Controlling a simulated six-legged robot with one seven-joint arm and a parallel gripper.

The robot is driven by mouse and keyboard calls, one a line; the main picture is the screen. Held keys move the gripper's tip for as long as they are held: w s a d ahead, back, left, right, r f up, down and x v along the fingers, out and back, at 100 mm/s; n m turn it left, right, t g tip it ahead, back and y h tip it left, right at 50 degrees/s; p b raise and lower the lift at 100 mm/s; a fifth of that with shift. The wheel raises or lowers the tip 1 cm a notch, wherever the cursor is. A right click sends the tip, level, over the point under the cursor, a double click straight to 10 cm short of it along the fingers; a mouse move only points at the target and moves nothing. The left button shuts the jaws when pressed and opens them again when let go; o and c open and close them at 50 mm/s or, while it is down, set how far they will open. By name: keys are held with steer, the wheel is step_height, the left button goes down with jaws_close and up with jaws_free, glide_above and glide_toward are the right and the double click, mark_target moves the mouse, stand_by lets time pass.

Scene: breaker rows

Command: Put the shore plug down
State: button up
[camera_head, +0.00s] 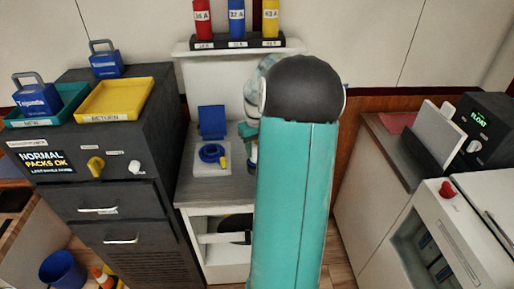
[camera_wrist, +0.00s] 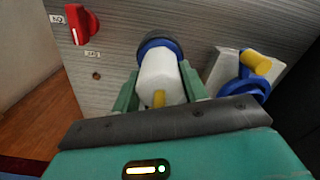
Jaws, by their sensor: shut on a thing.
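The shore plug (camera_wrist: 160,77) has a white body, a dark blue collar at its far end and a yellow piece near me. My gripper (camera_wrist: 159,85) is shut on it, with a green finger on each side, in the wrist view. The plug's far end is by the grey worktop; I cannot tell whether it touches. A blue round socket (camera_wrist: 243,85) with a yellow piece sits just right of it.
A red knob (camera_wrist: 78,24) stands on the worktop left of the plug. In the head view a dark cabinet (camera_head: 109,193) with trays is at left, and a shelf (camera_head: 238,50) with red, blue and yellow blocks is behind. Bare worktop (camera_head: 215,188) lies in front of the socket.

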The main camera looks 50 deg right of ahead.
steer(key=shift+f, duration=0.15)
steer(key=o, duration=0.9)
steer(key=shift+o, duration=0.2)
step_height(320, 180, up, 12)
steer(key=w+a+r+n+h, duration=0.1)
steer(key=w+a+r+n, duration=0.2)
steer(key=a, duration=1)
steer(key=s+a+n+t, duration=0.1)
steer(key=s+a, duration=0.4)
steer(key=a, duration=0.9)
steer(key=s+a+n+t+y, duration=0.1)
steer(key=s+a+t, duration=0.3)
steer(key=a, duration=1)
steer(key=shift+s+a+t, duration=0.2)
steer(key=shift+s+t, duration=0.1)
steer(key=shift+s, duration=0.5)
